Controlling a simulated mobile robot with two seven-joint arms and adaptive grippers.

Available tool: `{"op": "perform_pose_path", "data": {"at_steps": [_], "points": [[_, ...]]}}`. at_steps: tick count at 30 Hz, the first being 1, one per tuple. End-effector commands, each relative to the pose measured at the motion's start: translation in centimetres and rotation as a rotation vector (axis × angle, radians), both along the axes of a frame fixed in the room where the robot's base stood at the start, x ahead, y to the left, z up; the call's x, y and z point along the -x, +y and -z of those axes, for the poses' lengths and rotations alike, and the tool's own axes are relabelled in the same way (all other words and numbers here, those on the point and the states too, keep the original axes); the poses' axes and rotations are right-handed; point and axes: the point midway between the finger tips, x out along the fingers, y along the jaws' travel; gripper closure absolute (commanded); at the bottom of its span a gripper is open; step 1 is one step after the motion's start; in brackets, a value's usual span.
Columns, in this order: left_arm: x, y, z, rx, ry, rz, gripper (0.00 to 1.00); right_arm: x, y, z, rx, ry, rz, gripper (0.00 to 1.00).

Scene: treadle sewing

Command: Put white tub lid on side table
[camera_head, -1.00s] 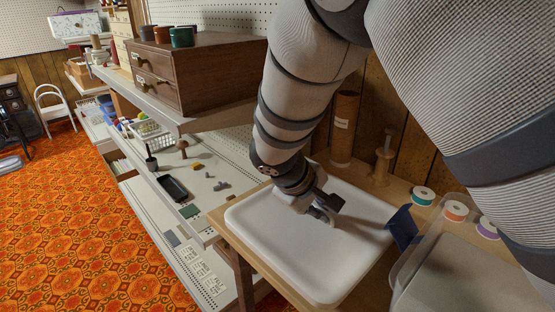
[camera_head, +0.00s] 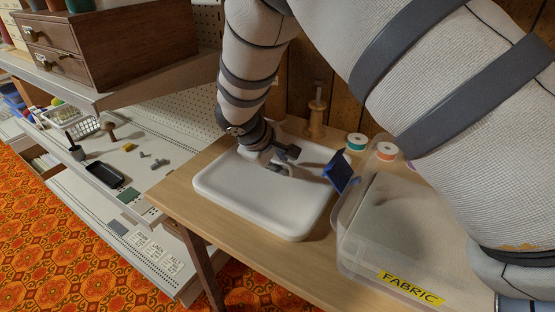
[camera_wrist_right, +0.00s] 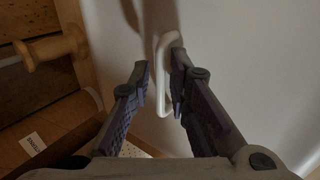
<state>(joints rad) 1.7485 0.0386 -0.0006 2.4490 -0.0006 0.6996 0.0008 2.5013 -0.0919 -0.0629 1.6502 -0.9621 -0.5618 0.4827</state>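The white tub lid (camera_head: 265,205) lies flat on the wooden side table (camera_head: 180,195), in the middle of the head view. My right gripper (camera_head: 284,168) is low over the lid, pointing down at its handle. In the right wrist view, the lid's white loop handle (camera_wrist_right: 163,88) stands between the fingers of my right gripper (camera_wrist_right: 160,72). The fingers are apart, with a gap on the left side of the handle; the right finger is close to it. My left gripper is not in view.
A clear tub with a yellow FABRIC label (camera_head: 411,288) stands right of the lid. A blue object (camera_head: 341,172) and thread spools (camera_head: 356,142) are near it. A wooden spool stand (camera_head: 316,118) is behind. Shelves with a drawer cabinet (camera_head: 110,45) stand left.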

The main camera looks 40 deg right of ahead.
Motion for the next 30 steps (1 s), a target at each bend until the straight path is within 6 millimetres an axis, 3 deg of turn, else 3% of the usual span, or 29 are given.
{"op": "perform_pose_path", "data": {"at_steps": [11, 21, 25, 30], "points": [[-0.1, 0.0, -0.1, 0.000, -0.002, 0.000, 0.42, 0.0, 0.1, -0.3, -0.002, -0.001, 0.000, 0.73], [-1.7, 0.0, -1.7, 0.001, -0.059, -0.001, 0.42, 1.7, 4.3, -7.8, -0.001, -0.012, -0.001, 0.73], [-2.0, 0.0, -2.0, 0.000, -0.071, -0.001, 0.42, 2.3, 5.6, -9.6, -0.001, -0.007, 0.000, 0.73], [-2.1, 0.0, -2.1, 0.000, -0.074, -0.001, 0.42, 2.7, 6.3, -10.3, -0.002, 0.000, -0.001, 0.73]]}}
